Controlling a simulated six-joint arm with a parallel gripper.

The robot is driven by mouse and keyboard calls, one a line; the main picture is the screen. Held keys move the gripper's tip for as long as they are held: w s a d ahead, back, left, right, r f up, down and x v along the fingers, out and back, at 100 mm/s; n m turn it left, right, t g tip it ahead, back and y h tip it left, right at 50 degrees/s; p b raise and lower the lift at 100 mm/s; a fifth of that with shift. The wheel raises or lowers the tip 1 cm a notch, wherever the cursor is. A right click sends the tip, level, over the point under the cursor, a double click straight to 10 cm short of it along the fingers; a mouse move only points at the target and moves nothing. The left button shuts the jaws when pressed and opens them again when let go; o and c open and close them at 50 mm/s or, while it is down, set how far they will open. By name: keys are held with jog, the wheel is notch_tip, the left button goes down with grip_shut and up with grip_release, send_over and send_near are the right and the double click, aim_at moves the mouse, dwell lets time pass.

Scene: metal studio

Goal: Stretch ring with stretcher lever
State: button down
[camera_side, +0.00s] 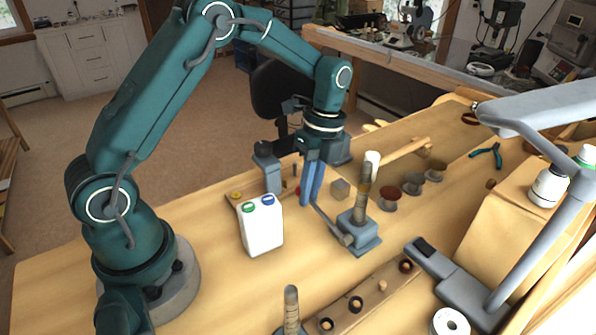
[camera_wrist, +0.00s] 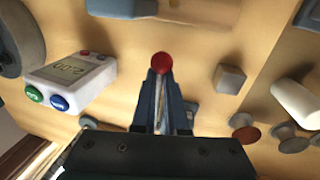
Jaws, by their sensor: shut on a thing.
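My gripper (camera_side: 311,190) points down at the bench and is shut on the stretcher lever. The lever (camera_side: 327,222) is a thin grey bar slanting up from the stretcher to the fingertips. In the wrist view a red ball knob (camera_wrist: 162,62) shows at the fingertips. The ring stretcher (camera_side: 363,243) has a blue-grey base and an upright, banded mandrel (camera_side: 363,187); in the wrist view it is largely hidden behind the fingers. I cannot make out a ring on the mandrel.
A white box with green and blue buttons (camera_side: 262,226) stands left of the stretcher. A mallet with a wooden handle (camera_side: 405,150), a metal cube (camera_side: 340,188) and several spools (camera_side: 412,184) lie behind. A wooden strip (camera_side: 370,297) and a lamp base (camera_side: 460,285) are in front.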

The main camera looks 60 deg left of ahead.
aim_at(328, 219)
jog(key=shift+w+a+r, duration=0.1)
jog(key=shift+a, duration=0.2)
jog(key=shift+d+r+y, duration=0.3)
jog(key=shift+r+y, duration=0.35)
jog(key=shift+y, duration=0.05)
jog(key=shift+d+r+y, duration=0.3)
jog(key=shift+r+y, duration=0.3)
jog(key=shift+y, duration=0.1)
jog(key=shift+d+r, duration=0.15)
jog(key=shift+r, duration=0.2)
jog(key=shift+d+r, duration=0.9)
jog(key=shift+d, duration=0.2)
jog(key=shift+d+r, duration=0.9)
jog(key=shift+d, duration=0.2)
jog(key=shift+s+d+r, duration=0.1)
jog(key=shift+s+d, duration=0.1)
jog(key=shift+d, duration=0.1)
jog(key=c, duration=0.8)
grip_release()
jog(key=shift+c, duration=0.2)
